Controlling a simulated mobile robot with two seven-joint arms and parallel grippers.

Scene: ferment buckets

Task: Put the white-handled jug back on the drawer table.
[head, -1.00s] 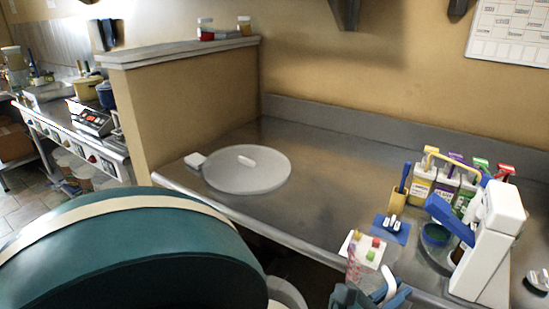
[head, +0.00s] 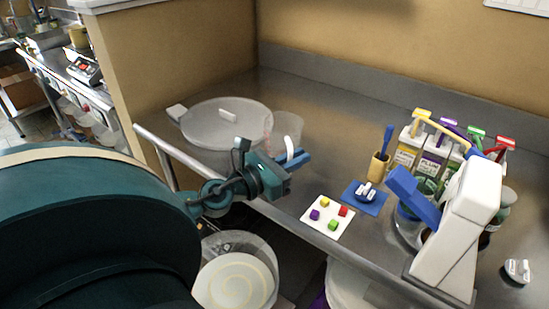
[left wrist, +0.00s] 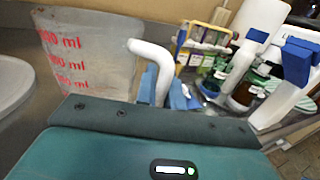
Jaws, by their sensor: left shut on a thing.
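The jug is clear, with red volume marks and a white handle (head: 293,147). In the head view its faint body (head: 287,126) shows beside the round lid, over the steel worktop (head: 330,140). My left gripper (head: 291,160) has blue fingers and is shut on the handle. In the left wrist view the jug (left wrist: 95,60) looks about upright, with its handle (left wrist: 155,62) toward the fingers. I cannot tell whether its base touches the worktop. My right gripper is not in view.
A pale round lid (head: 218,122) lies at the worktop's left. A white card with coloured cubes (head: 328,217), a blue mat (head: 364,198), several bottles (head: 433,150) and a white device with a blue lever (head: 460,225) stand to the right. A bucket (head: 236,275) is below the front edge.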

